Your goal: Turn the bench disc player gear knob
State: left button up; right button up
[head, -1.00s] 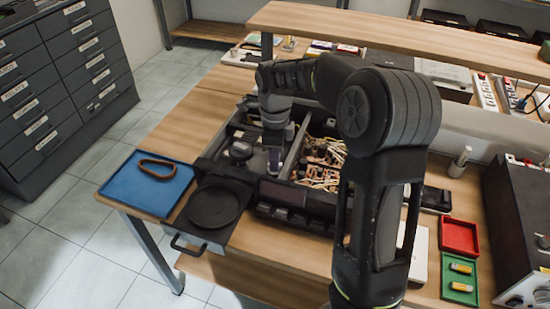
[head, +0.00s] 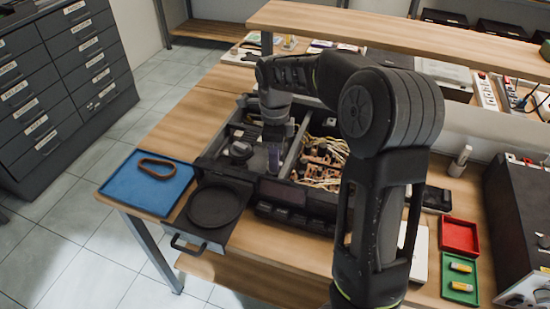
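The disc player (head: 282,211) stands on the wooden bench with its top open, showing wiring and circuit boards inside. Its round black disc tray (head: 215,205) sticks out at the front left. My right arm reaches over the player, and my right gripper (head: 273,158) points down into its left bay. A dark round part (head: 240,151) lies just left of the gripper. The gear knob cannot be made out clearly; the fingertips are small and dark, and I cannot tell whether they hold anything. My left gripper is not in view.
A blue tray (head: 128,191) with a brown belt loop (head: 157,168) sits at the bench's left corner. Red (head: 460,236) and green (head: 460,291) trays lie at the right, near a dark device (head: 520,225). A shelf (head: 400,37) runs behind.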

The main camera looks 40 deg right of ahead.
notch_tip(320, 180, up, 7)
jog(key=shift+f, duration=0.1)
dwell(0.7)
